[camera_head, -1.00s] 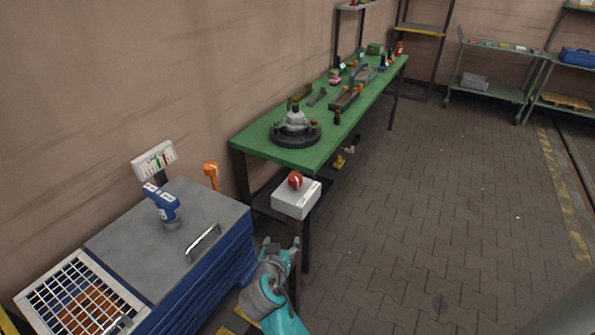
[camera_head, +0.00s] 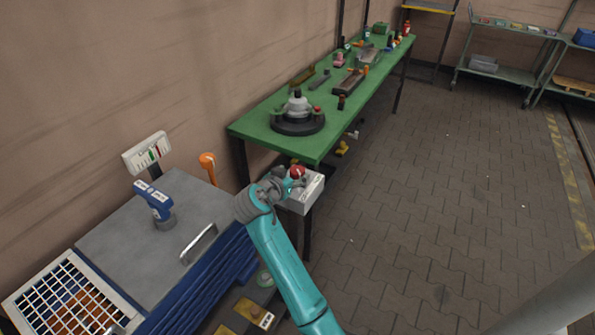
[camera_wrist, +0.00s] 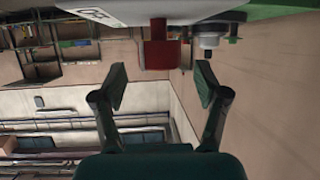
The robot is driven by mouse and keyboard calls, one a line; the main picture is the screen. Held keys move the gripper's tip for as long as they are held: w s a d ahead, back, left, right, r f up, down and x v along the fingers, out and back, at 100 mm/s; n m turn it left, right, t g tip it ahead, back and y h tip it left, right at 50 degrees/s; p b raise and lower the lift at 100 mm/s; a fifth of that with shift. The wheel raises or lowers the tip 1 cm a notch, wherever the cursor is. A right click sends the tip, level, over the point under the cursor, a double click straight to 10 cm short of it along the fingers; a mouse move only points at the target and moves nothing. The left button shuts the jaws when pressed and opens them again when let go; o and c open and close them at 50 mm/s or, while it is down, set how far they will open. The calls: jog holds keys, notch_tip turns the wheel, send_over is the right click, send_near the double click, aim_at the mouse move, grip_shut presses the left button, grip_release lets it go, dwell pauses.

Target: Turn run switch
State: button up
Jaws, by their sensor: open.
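The run switch is a red knob (camera_head: 298,172) on top of a white box (camera_head: 312,193) at the near end of the green workbench. My gripper (camera_head: 286,181) is at the left side of the knob and hides part of the box. In the wrist view, which looks upside down, the red knob (camera_wrist: 157,52) hangs from the white box (camera_wrist: 130,10) at the top. My gripper (camera_wrist: 161,84) is open, its two dark fingers apart on either side of the knob's line. The knob looks just beyond the fingertips; I cannot tell whether they touch.
The green workbench (camera_head: 330,120) stands behind the box, with a round grey fixture (camera_head: 298,118) and several parts on it. A blue cabinet with a grey top (camera_head: 190,207) is on the left, bearing a blue tool (camera_head: 155,203). The paved floor (camera_head: 450,200) on the right is clear.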

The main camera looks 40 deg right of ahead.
aim_at(295, 173)
jog(key=shift+x, duration=2)
jog(key=c, duration=1.2)
